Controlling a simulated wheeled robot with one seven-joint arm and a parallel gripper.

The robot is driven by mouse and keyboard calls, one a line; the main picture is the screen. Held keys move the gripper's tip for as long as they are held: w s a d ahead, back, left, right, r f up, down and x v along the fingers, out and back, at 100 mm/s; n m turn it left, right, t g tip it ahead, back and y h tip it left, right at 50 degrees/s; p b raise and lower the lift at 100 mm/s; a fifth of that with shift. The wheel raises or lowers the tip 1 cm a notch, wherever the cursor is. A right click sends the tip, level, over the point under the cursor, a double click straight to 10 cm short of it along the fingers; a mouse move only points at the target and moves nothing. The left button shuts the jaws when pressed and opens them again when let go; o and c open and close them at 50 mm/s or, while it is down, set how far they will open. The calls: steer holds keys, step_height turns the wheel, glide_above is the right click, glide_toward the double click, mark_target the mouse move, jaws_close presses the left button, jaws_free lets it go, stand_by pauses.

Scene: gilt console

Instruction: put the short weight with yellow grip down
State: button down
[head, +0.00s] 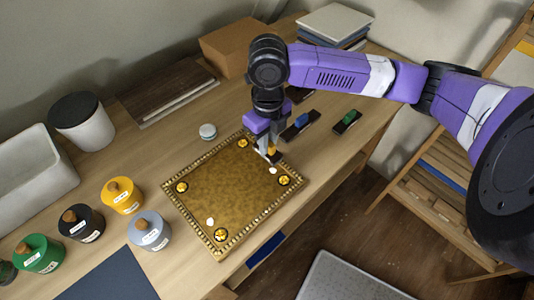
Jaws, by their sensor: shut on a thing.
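My gripper (268,147) points down over the upper right edge of the gold board. It is shut on the short weight with yellow grip (272,151), which is mostly hidden by the fingers. Its yellow part shows between them, and I cannot tell whether its underside touches the board. The gold board (225,185) has a beaded rim and round yellow flower-like studs near its corners. Two small pale pieces show on it, one near the gripper and one near the lower left edge.
Dark blocks with a blue grip (300,121) and a green grip (349,117) lie right of the gripper. A small grey round item (208,131) stands behind the board. Several labelled jars, including a yellow one (121,195), stand left. The table's right edge is close to the board.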

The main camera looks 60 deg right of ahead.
mark_target(268, 156)
steer(key=shift+f+p, duration=0.3)
steer(key=shift+f, duration=2.65)
steer(key=shift+f, duration=0.2)
steer(key=c, duration=1.3)
jaws_free()
steer(key=shift+r, duration=0.15)
